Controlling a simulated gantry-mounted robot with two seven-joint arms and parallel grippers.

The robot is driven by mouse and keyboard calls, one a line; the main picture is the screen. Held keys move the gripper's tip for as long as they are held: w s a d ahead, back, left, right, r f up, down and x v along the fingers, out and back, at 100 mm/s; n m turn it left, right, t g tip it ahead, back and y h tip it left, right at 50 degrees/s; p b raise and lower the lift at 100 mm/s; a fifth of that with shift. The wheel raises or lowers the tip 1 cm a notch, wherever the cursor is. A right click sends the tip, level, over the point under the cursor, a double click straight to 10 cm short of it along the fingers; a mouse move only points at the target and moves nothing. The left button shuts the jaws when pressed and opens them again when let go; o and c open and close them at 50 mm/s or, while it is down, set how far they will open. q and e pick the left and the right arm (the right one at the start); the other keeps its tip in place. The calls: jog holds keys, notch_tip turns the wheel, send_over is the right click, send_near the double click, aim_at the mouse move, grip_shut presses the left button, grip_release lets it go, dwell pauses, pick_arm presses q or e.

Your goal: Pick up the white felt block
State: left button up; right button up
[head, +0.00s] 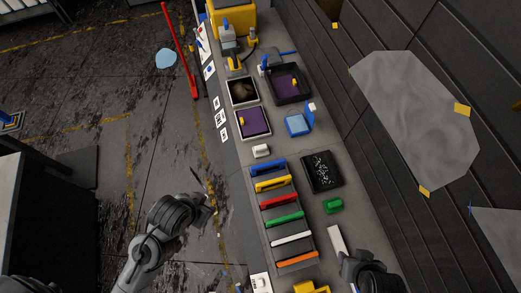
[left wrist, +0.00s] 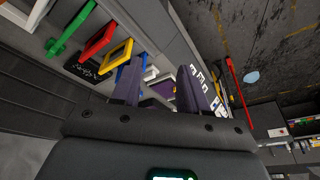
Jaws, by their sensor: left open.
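A small white block (head: 261,151), which looks like the white felt block, lies on the bench between the colored tool rack and the purple-lined trays. In the left wrist view a white shape (left wrist: 151,73), probably the same block, shows between the fingers.
A rack of colored-handled tools (head: 283,215) stands near the block. A black speckled tray (head: 322,172), a green block (head: 333,206), a blue item (head: 298,124) and a purple-lined tray (head: 253,122) lie around it. A dark wall borders the bench on the right.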

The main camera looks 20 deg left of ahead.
dwell(0.4)
pick_arm(q)
jog(key=o, duration=0.9)
jog(key=shift+d, duration=0.15)
jog(key=shift+o, duration=0.2)
